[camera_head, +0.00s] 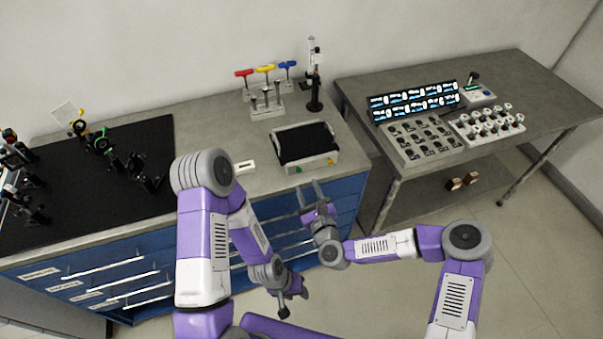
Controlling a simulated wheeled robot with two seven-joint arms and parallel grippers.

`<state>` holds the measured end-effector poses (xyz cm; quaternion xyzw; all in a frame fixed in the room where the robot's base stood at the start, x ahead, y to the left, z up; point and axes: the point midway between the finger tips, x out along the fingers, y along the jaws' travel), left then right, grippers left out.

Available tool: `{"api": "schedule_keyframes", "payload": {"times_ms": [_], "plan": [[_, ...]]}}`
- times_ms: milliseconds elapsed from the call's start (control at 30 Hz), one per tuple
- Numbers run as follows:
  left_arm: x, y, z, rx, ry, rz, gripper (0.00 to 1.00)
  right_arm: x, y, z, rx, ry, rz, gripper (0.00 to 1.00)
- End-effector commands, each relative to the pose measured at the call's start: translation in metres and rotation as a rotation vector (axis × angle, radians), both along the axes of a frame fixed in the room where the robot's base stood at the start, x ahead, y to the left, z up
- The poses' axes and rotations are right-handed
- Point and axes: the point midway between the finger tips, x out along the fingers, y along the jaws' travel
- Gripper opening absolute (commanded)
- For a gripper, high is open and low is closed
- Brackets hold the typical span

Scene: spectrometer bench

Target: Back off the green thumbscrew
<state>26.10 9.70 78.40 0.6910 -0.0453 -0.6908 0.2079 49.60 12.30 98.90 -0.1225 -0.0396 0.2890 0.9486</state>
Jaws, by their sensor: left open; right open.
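Small green parts show in two places, and I cannot tell which is the thumbscrew. One is a green knob (298,169) low on the front of a grey box with a black top (288,158). The other is a green part (102,145) on a black optics mount at the left. My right gripper (310,188) is open and empty, its fingers pointing up towards the bench edge just in front of the box, apart from the green knob. My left gripper (291,302) is lower, open and empty, in front of the blue drawers.
A black breadboard (95,190) with several optics mounts covers the bench's left. Red, yellow and blue T-handle tools (266,90) stand in a rack behind the box. An orange knob (331,161) is on the box. A side table (510,80) holds trays at the right.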

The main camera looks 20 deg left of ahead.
Motion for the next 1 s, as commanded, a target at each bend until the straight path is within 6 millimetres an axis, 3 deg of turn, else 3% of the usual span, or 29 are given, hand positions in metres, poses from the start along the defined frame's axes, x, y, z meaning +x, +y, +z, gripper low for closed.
{"api": "schedule_keyframes", "payload": {"times_ms": [400, 767, 833, 1000], "plan": [[0.000, 0.000, 0.002, 0.000, 0.000, 0.000, 0.43, 0.044, 0.030, -0.001, -0.005, 0.000, 0.001, 0.43], [0.000, 0.000, 0.003, 0.000, 0.000, 0.000, 0.43, 0.049, 0.033, -0.001, -0.005, 0.001, 0.002, 0.43], [0.000, 0.000, 0.003, 0.000, 0.000, 0.000, 0.43, 0.049, 0.033, -0.001, -0.005, 0.001, 0.002, 0.37], [0.000, 0.000, 0.003, 0.000, 0.000, 0.000, 0.43, 0.048, 0.033, -0.001, -0.005, 0.001, 0.002, 0.11]]}}
